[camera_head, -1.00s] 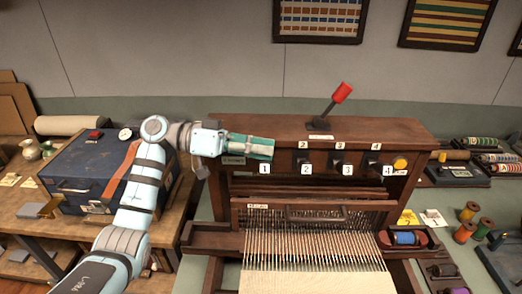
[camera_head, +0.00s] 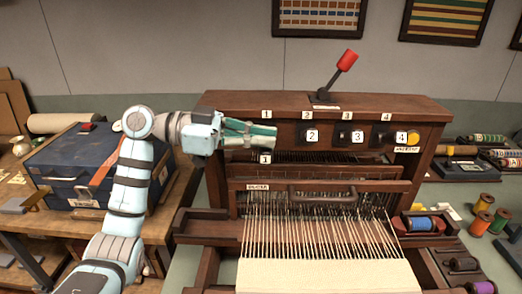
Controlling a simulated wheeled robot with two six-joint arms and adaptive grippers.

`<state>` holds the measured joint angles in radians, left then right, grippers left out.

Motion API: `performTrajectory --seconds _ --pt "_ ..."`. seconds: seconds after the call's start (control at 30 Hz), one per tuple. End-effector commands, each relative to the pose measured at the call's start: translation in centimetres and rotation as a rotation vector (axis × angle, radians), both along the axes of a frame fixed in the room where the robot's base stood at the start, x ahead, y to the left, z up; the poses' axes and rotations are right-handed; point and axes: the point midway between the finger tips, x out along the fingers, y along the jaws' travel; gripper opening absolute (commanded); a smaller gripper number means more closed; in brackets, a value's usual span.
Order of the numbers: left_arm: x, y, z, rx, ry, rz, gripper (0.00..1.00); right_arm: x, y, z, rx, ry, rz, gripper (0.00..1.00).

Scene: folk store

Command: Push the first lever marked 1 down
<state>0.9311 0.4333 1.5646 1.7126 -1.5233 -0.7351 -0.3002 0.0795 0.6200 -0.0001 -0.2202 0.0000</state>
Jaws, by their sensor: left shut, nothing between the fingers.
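The first lever's white tag marked 1 (camera_head: 265,157) is on the left of the loom's front panel. It sits clearly lower than the tags marked 2 (camera_head: 312,135), 3 (camera_head: 357,136) and 4 (camera_head: 401,137), which are level with each other. My left gripper (camera_head: 262,135) is shut and empty, with its teal fingers just above tag 1 and over the first lever. The fingers hide most of that lever, so I cannot tell whether they touch it. My right gripper is not in view.
The wooden loom (camera_head: 232,104) has a red-knobbed lever (camera_head: 347,60) on top and a yellow button (camera_head: 413,137) at right. Warp threads (camera_head: 310,235) stretch in front. A blue case (camera_head: 75,165) stands at left; thread spools (camera_head: 481,222) stand at right.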

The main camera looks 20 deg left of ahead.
Motion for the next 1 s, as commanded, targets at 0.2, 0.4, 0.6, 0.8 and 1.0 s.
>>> performTrajectory --seconds 0.2,0.4,0.6,0.8,1.0 --pt "-0.5 -0.1 -2.1 0.048 -0.181 0.001 0.00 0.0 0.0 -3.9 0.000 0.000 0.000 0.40" --pt "-0.7 -0.2 -2.9 0.079 -0.308 0.001 0.00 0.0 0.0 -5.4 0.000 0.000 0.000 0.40" --pt "-0.7 -0.2 -3.3 0.078 -0.302 0.000 0.00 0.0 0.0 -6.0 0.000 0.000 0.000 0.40" --pt "-0.8 -0.2 -3.5 0.078 -0.301 0.001 0.00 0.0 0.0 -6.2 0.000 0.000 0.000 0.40" --pt "-0.7 -0.2 -3.5 0.077 -0.300 0.001 0.00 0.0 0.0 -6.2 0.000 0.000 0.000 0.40"
